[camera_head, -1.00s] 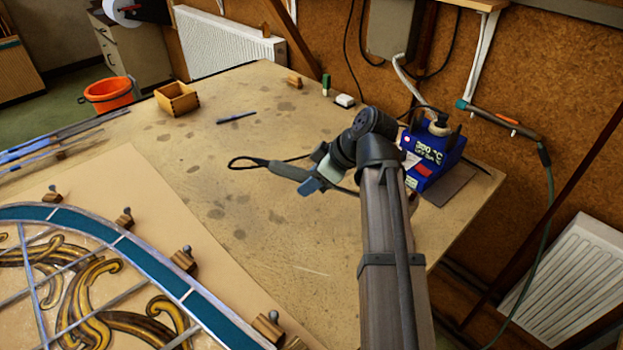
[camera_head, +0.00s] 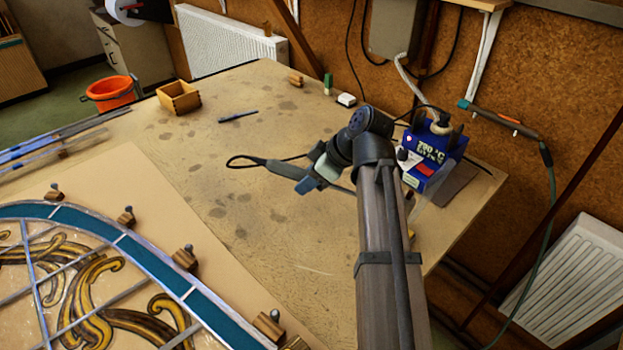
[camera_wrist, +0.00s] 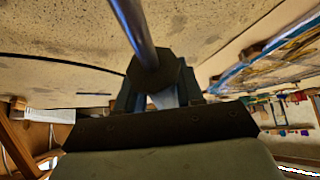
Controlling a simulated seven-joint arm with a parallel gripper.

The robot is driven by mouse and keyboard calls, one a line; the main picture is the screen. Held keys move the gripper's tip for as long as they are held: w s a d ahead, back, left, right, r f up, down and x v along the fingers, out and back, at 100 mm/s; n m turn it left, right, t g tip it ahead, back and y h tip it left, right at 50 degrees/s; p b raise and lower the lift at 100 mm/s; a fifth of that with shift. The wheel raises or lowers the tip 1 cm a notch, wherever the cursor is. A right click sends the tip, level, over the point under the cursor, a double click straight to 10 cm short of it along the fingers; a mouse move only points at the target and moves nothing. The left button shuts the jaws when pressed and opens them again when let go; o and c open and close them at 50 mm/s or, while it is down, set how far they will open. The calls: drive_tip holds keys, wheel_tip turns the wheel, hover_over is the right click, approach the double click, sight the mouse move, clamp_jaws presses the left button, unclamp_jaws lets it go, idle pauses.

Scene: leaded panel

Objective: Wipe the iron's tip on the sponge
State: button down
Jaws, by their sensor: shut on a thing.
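The soldering iron has a grey handle (camera_head: 281,169) and is held above the right half of the bench. My gripper (camera_head: 310,180) is shut on it. In the wrist view the jaws (camera_wrist: 160,97) close around a dark collar (camera_wrist: 155,76), with a metal rod (camera_wrist: 136,28) running out toward the top edge. The blue soldering station (camera_head: 432,150) stands right of my arm. The sponge cannot be made out clearly. A small yellowish patch (camera_head: 411,235) shows beside my arm, mostly hidden, and I cannot tell what it is. The iron's tip is not clearly visible.
A leaded panel (camera_head: 150,255) fills the left front, edged by wooden blocks (camera_head: 186,258). A dark cable (camera_head: 240,158) loops from the handle. The middle bench is clear.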

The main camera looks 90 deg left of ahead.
drive_tip(key=shift+w+d, duration=0.15)
drive_tip(key=shift+w, duration=0.35)
idle(0.5)
drive_tip(key=shift+s+a, duration=0.2)
drive_tip(key=shift+s, duration=0.4)
idle(0.3)
drive_tip(key=shift+r, duration=3)
drive_tip(key=shift+w, duration=0.1)
